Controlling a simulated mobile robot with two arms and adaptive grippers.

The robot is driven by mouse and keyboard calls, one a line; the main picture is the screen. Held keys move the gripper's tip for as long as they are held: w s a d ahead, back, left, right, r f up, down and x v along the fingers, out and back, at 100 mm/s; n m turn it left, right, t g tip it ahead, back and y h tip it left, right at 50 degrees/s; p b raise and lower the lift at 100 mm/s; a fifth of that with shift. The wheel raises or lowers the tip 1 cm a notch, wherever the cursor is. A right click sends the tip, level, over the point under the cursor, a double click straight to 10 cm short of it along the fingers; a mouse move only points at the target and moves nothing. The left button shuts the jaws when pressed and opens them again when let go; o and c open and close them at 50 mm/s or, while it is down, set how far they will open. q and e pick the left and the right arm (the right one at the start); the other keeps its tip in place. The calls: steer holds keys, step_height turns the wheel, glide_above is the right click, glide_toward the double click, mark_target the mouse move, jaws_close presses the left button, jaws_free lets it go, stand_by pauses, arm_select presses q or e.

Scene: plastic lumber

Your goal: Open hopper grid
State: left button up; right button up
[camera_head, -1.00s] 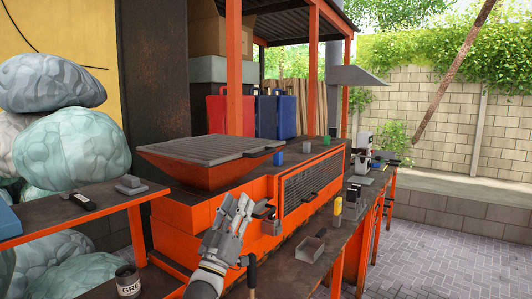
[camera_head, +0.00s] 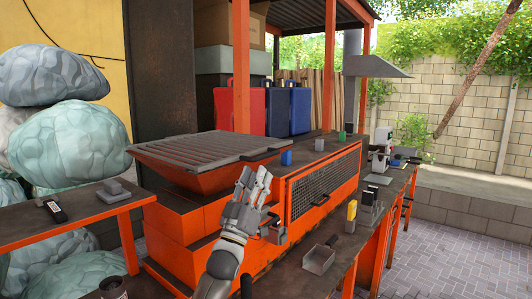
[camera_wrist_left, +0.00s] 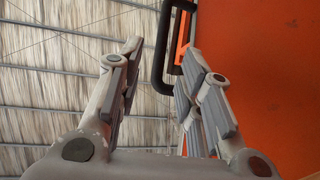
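The hopper grid (camera_head: 200,149) is a grey slatted panel lying flat across the top of the orange hopper (camera_head: 195,180) in the head view. My left gripper (camera_head: 257,176) is below and in front of the grid's right end, fingers pointing up. In the left wrist view my left gripper (camera_wrist_left: 160,62) has its two fingers apart with nothing held. A black bar handle (camera_wrist_left: 161,55) shows beyond and between the fingertips, beside an orange surface (camera_wrist_left: 260,70). I cannot tell whether a finger touches the handle. My right gripper is not in view.
An orange-framed mesh panel (camera_head: 322,186) is right of my left gripper. A side table (camera_head: 80,218) stands at the left.

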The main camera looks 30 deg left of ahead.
mark_target(266, 156)
arm_select(q)
steer(key=shift+w+f+p+x, duration=0.1)
steer(key=shift+p+x, duration=0.3)
steer(key=shift+x, duration=1.5)
steer(key=shift+w+f+p+x, duration=0.1)
steer(key=shift+p+x, duration=0.3)
steer(key=shift+x, duration=1.5)
steer(key=shift+w, duration=0.15)
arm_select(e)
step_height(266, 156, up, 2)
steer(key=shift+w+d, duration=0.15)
arm_select(q)
jaws_close()
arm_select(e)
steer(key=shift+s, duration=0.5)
